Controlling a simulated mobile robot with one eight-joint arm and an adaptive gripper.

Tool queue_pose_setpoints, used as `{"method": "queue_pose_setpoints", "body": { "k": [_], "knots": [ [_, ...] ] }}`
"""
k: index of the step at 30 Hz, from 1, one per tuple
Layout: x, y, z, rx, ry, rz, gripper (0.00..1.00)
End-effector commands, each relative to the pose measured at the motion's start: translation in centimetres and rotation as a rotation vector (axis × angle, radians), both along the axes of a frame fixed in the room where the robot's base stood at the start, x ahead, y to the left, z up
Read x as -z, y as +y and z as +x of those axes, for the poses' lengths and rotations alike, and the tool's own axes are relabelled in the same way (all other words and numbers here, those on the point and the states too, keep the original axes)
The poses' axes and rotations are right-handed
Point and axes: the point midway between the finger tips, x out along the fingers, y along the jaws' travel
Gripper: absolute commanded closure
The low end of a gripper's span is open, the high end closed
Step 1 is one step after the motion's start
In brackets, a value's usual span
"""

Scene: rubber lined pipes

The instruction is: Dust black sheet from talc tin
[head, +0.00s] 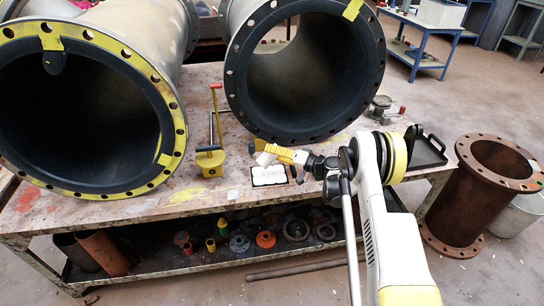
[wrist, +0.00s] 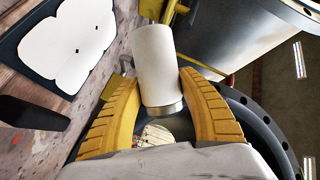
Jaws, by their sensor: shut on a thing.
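My gripper (head: 272,154) is over the workbench, with its yellow fingers shut on the talc tin (head: 264,159). In the wrist view the tin (wrist: 158,62) is a plain white cylinder with a metallic band at its lower end, held between both fingers (wrist: 160,88). In the head view the tin looks tilted, just above the far part of the black sheet (head: 289,173). A large white layer (head: 268,176) with a scalloped outline covers most of the sheet, leaving a dark border. The layer (wrist: 68,42) also shows at upper left in the wrist view. The tin's openings cannot be seen.
Two large flanged black-lined pipes (head: 232,80) (head: 178,110) lie on the bench. A yellow block tool (head: 210,163) with a red-handled rod stands left of the sheet. A black tray (head: 428,152) lies at right. A rusty flanged pipe (head: 480,195) stands on the floor.

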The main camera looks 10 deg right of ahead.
Motion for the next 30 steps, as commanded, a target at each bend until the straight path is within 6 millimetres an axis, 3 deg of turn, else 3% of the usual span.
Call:
{"method": "queue_pose_setpoints", "body": {
  "k": [15, 30],
  "knots": [
    [-5.2, -1.7, 1.9, 0.001, -0.664, -0.581, 0.92],
    [-5.3, -1.3, 1.8, 0.043, -0.699, -0.643, 0.92]
  ]
}}
